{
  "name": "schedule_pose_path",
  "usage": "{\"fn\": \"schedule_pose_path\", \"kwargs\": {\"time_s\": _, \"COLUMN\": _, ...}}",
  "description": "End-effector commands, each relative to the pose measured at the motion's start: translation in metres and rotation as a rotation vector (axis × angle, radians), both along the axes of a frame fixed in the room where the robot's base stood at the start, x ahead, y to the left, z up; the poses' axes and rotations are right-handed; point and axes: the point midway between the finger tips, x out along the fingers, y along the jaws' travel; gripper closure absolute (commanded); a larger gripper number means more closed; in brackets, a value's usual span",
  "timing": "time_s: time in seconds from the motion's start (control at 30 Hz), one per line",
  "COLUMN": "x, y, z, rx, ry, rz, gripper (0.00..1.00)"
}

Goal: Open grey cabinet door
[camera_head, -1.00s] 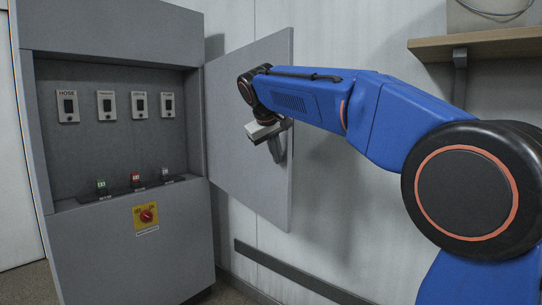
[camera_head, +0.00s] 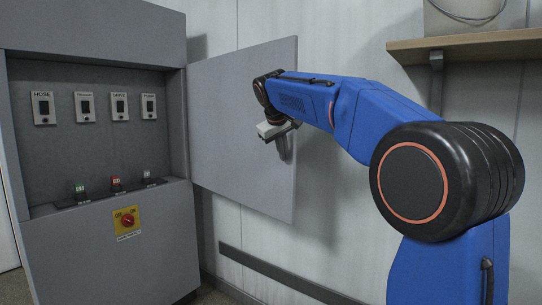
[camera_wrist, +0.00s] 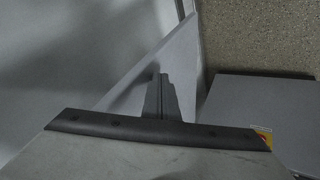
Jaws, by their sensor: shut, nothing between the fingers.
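The grey cabinet (camera_head: 105,255) stands at the left in the head view. Its door (camera_head: 225,120) is swung wide open to the right on its right-hand edge, and the panel recess lies exposed. My gripper (camera_head: 284,152) is in front of the door's inner face, near its free edge. In the wrist view the shut fingers (camera_wrist: 161,98) show close to the pale door panel (camera_wrist: 150,68). They look empty, and I cannot tell whether they touch the door.
The recess holds several labelled switches (camera_head: 120,106) and small buttons on a ledge. A yellow plate with a red rotary switch (camera_head: 127,221) is below. A wooden shelf (camera_head: 465,46) with a container is on the right wall.

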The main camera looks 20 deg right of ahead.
Motion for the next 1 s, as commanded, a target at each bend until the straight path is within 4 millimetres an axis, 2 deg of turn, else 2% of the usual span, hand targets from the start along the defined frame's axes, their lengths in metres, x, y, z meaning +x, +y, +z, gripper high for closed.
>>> {"fn": "schedule_pose_path", "kwargs": {"time_s": 0.03, "x": 0.005, "y": -0.011, "z": -0.001, "rx": 0.001, "ry": 0.000, "rz": -0.004, "gripper": 1.00}}
{"fn": "schedule_pose_path", "kwargs": {"time_s": 0.3, "x": 0.032, "y": -0.064, "z": 0.000, "rx": 0.000, "ry": 0.000, "rz": -0.005, "gripper": 1.00}}
{"fn": "schedule_pose_path", "kwargs": {"time_s": 0.5, "x": 0.052, "y": -0.097, "z": 0.000, "rx": 0.000, "ry": -0.002, "rz": -0.003, "gripper": 1.00}}
{"fn": "schedule_pose_path", "kwargs": {"time_s": 0.67, "x": 0.058, "y": -0.107, "z": 0.000, "rx": -0.001, "ry": -0.002, "rz": -0.001, "gripper": 1.00}}
{"fn": "schedule_pose_path", "kwargs": {"time_s": 1.0, "x": 0.058, "y": -0.107, "z": 0.000, "rx": -0.001, "ry": -0.001, "rz": 0.000, "gripper": 1.00}}
